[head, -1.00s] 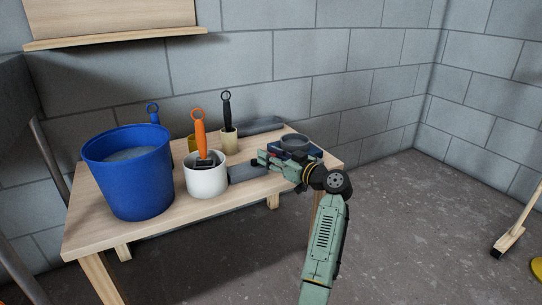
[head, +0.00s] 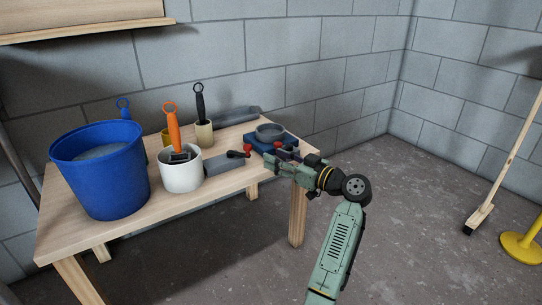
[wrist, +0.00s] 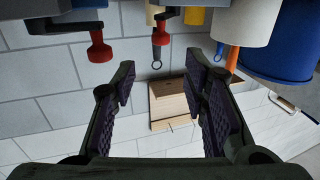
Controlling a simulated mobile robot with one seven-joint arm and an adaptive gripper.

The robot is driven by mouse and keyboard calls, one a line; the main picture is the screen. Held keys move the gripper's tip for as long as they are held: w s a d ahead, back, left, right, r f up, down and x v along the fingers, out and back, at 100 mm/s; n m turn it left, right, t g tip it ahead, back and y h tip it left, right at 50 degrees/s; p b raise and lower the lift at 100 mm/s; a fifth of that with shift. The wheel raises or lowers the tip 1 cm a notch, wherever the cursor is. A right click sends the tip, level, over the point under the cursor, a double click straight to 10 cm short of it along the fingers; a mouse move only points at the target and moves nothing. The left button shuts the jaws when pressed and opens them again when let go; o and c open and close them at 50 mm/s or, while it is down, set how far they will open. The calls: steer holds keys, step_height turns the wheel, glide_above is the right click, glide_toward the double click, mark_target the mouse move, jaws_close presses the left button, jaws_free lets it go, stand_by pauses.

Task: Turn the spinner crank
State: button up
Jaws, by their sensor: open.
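The spinner stands at the right end of the workbench: a blue base (head: 256,140) with a round grey bowl (head: 269,131) on top. Two red knobs show by it, a left one (head: 247,150) beside a dark handle-like part and a right one near my gripper. In the wrist view, a larger red knob (wrist: 100,51) hangs at the upper left and a smaller red knob (wrist: 160,38) at the top centre. I cannot tell which is the crank's. My gripper (wrist: 160,75) is open and empty, with both knobs beyond its fingers. In the head view, my gripper (head: 272,166) is at the bench's right front edge.
A blue bucket (head: 105,180) and a white pot (head: 181,174) with an orange-handled tool (head: 173,130) stand on the wooden bench (head: 130,228) to the left. A black-handled brush (head: 200,103) stands behind. The floor to the right is clear up to a broom (head: 480,216).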

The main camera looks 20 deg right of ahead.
steer(key=shift+c, duration=0.4)
